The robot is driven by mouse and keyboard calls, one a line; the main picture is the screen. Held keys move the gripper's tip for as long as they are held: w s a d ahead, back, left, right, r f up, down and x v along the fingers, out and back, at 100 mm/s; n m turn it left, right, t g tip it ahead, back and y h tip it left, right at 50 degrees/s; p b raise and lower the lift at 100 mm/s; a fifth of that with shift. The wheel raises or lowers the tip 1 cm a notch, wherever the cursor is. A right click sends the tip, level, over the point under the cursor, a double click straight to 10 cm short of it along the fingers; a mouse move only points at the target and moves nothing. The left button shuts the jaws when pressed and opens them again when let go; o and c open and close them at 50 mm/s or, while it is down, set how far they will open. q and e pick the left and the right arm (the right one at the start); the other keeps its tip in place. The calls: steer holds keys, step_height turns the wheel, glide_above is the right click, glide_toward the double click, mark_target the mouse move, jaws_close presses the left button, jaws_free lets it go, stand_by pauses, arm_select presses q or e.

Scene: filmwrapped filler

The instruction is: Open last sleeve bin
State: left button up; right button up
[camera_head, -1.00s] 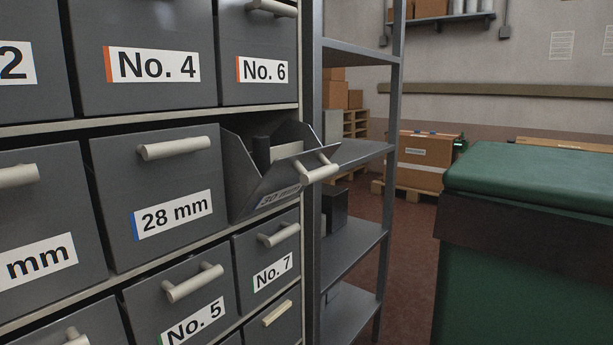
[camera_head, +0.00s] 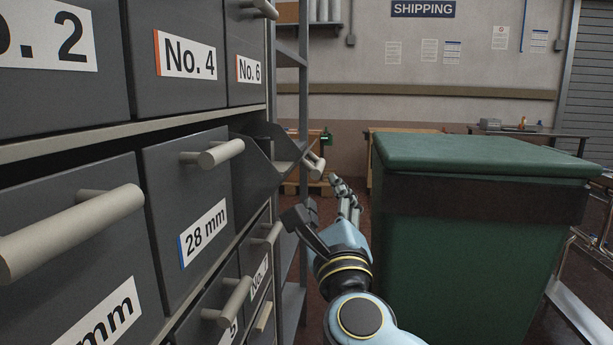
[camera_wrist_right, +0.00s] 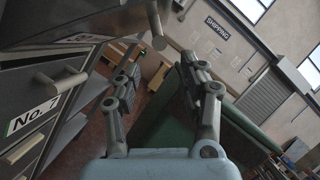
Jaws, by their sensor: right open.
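The bin (camera_head: 262,175) right of the 28 mm bin (camera_head: 190,205) is tilted out at the top, with its grey handle (camera_head: 315,165) sticking out; its label is not readable now. Its handle (camera_wrist_right: 156,25) also shows at the top of the right wrist view. My right gripper (camera_head: 324,194) is open and empty, just below and to the right of that handle, apart from it. In the wrist view my right gripper (camera_wrist_right: 158,80) has its two fingers wide apart. My left gripper is not in view.
Bins No. 4 (camera_head: 188,55) and No. 6 (camera_head: 246,55) are shut above. Bin No. 7 (camera_wrist_right: 40,115) is shut below. A large green lidded container (camera_head: 470,250) stands close to the right of my right arm. A grey shelf rack (camera_head: 290,58) stands behind the cabinet.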

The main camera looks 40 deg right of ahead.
mark_target(319, 171)
steer(key=p+x, duration=0.1)
steer(key=x, duration=0.8)
steer(key=shift+r+p, duration=0.1)
steer(key=shift+p, duration=0.25)
steer(key=shift+w+d+r, duration=0.1)
steer(key=shift+w+d, duration=0.4)
steer(key=shift+w, duration=0.05)
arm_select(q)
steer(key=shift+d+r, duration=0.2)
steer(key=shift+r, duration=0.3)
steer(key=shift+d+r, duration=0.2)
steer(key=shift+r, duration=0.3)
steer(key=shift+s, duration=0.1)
arm_select(e)
steer(key=shift+c, duration=0.8)
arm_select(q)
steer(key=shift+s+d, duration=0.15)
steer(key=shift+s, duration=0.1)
arm_select(e)
jaws_close()
